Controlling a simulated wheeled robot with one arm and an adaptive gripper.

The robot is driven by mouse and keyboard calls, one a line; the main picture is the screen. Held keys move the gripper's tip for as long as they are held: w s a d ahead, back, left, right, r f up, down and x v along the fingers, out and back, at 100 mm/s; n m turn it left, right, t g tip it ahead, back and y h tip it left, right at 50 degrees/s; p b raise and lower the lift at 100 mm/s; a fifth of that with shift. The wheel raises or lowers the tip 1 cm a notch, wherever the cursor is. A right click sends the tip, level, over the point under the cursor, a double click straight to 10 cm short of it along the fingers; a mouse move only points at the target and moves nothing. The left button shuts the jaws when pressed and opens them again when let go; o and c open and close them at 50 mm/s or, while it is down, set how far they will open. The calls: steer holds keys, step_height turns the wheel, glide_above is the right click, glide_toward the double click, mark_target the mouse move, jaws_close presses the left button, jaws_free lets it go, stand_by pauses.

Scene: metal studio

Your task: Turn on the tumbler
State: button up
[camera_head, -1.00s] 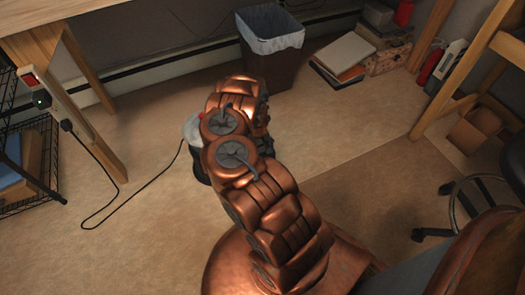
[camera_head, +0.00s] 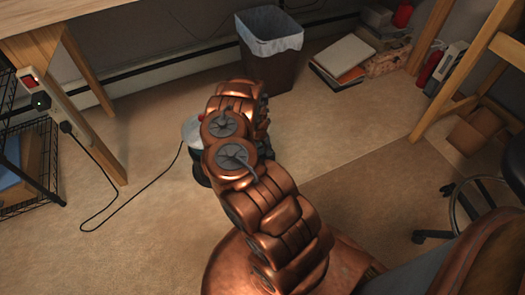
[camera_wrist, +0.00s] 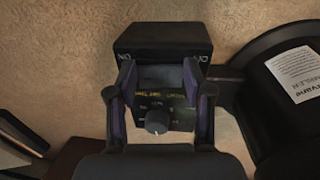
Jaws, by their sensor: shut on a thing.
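The tumbler (camera_head: 192,133) stands on the floor, mostly hidden behind my arm; a pale rounded part with a bit of red shows. In the wrist view, its black control box (camera_wrist: 162,40) has ON at the left, OFF at the right and a panel with yellow lettering. A round grey knob (camera_wrist: 157,121) sits low on the panel. My gripper (camera_wrist: 158,82) has a finger at each side of the box's front and is shut on the box; the exact contact is hard to see. The gripper is hidden in the head view.
A black round body with a white label (camera_wrist: 295,72) lies right of the box. A black cord (camera_head: 128,205) runs over the floor to a power strip (camera_head: 50,92) with a red switch on the table leg. A bin (camera_head: 268,65) stands behind; a chair base (camera_head: 440,235) is right.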

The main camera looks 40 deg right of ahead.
steer(key=shift+f+b, duration=0.1)
steer(key=shift+b, duration=0.2)
steer(key=shift+d+f+y+b, duration=0.1)
steer(key=shift+f+y+b, duration=0.2)
steer(key=shift+b, duration=0.65)
steer(key=shift+r+b, duration=0.1)
steer(key=shift+b, duration=0.4)
steer(key=shift+s+r+y+b, duration=0.15)
steer(key=shift+y+b, duration=0.25)
steer(key=shift+b, duration=0.25)
steer(key=shift+r, duration=0.1)
steer(key=o, duration=1.2)
